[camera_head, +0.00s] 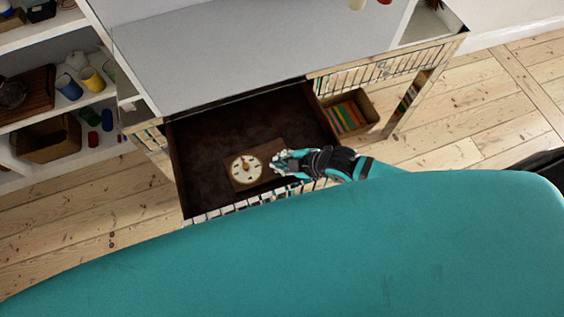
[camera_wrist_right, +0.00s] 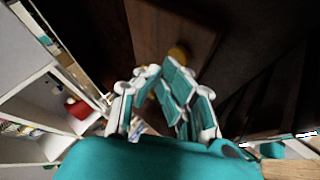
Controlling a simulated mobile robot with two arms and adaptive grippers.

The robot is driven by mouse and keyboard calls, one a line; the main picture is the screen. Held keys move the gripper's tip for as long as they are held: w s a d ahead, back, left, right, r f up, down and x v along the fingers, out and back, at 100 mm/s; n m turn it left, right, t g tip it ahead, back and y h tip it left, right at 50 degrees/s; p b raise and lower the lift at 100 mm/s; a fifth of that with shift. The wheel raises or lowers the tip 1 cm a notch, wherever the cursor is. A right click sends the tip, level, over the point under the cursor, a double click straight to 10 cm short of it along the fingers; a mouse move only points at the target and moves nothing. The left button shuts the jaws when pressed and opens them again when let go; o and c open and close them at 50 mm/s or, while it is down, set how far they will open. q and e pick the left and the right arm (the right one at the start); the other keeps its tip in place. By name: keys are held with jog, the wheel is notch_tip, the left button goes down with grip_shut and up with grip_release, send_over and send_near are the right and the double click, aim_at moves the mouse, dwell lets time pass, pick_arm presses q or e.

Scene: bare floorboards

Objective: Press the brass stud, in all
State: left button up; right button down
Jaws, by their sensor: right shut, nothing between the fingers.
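A brown wooden board (camera_head: 265,151) lies in the open dark drawer (camera_head: 215,130). On its left part is a round cream dial (camera_head: 239,173) with dark marks and a brass-coloured centre. My right gripper (camera_head: 280,163) is over the board's right part, beside the dial, and covers some of the board. In the right wrist view, a small round brass stud (camera_wrist_right: 179,53) stands on the board (camera_wrist_right: 160,30), just beyond the fingertips (camera_wrist_right: 163,72). The right fingers are shut and empty; I cannot tell whether they touch the stud. My left gripper is not in view.
The drawer hangs out of a desk with a grey top (camera_head: 240,50). A box of coloured files (camera_head: 347,115) is under the desk at right. White shelves (camera_head: 75,105) with cups stand at left. The drawer is otherwise bare.

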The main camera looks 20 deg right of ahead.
jog(key=shift+f, duration=0.3)
dwell(0.4)
jog(key=shift+r+p, duration=0.8)
jog(key=shift+r, duration=0.05)
notch_tip(320, 180, up, 5)
jog(key=p, duration=0.5)
jog(key=shift+r, duration=0.1)
dwell(0.7)
